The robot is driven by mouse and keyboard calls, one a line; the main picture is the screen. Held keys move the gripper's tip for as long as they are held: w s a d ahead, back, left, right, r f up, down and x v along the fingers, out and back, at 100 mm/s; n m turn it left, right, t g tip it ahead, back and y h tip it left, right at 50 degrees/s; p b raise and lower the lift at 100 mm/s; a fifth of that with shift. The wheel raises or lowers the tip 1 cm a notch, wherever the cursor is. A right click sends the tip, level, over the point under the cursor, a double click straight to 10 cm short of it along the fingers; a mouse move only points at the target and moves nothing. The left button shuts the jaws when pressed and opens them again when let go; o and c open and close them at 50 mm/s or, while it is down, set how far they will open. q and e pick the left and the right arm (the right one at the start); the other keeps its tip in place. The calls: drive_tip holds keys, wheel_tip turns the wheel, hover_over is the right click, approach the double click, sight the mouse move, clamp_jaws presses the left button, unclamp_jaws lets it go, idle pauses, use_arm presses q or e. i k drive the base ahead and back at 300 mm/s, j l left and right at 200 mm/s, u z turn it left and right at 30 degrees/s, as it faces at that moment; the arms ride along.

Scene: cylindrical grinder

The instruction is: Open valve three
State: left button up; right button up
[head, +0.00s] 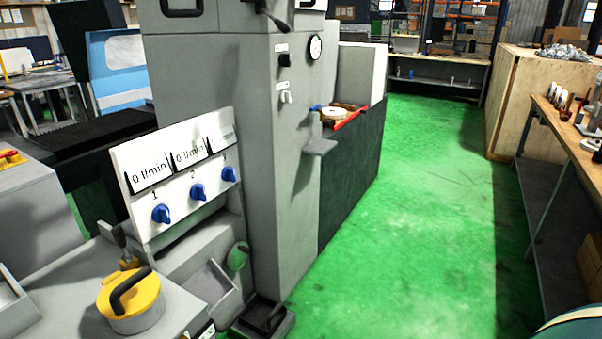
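The white valve panel (142,161) is mounted on the left side of the grey machine and faces me at an angle. Valve three (228,175) is the blue knob at the panel's right end, under the number 3. Valve two (198,191) is the blue knob in the middle, and valve one (161,214) is the blue knob at the left. The displays above valves one and two read 0 l/min. The display above valve three is too small and slanted to read. Neither of my grippers is in view.
The tall grey machine cabinet (265,150) stands just right of the panel. A yellow lid with a black handle (137,302) sits on the grey surface in front of the panel. Open green floor (420,200) runs to the right, bordered by a wooden workbench (570,125).

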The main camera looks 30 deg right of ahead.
sight(228, 174)
drive_tip(key=z, duration=0.4)
drive_tip(key=i+l+u, duration=0.1)
drive_tip(key=i+l, duration=0.2)
drive_tip(key=i+l+u, duration=0.1)
drive_tip(key=i+l, duration=0.15)
drive_tip(key=l, duration=0.15)
drive_tip(key=i+l+u, duration=0.15)
drive_tip(key=i+l, duration=0.15)
drive_tip(key=i+l+u, duration=0.1)
drive_tip(key=i+l, duration=0.15)
drive_tip(key=l, duration=0.25)
drive_tip(key=i+l+u, duration=0.1)
drive_tip(key=l, duration=0.3)
drive_tip(key=i+l+u, duration=0.1)
drive_tip(key=i+l, duration=0.25)
drive_tip(key=i+l+u, duration=0.15)
drive_tip(key=l, duration=0.45)
drive_tip(key=i+l+u, duration=0.1)
drive_tip(key=l, duration=0.35)
drive_tip(key=i, duration=0.1)
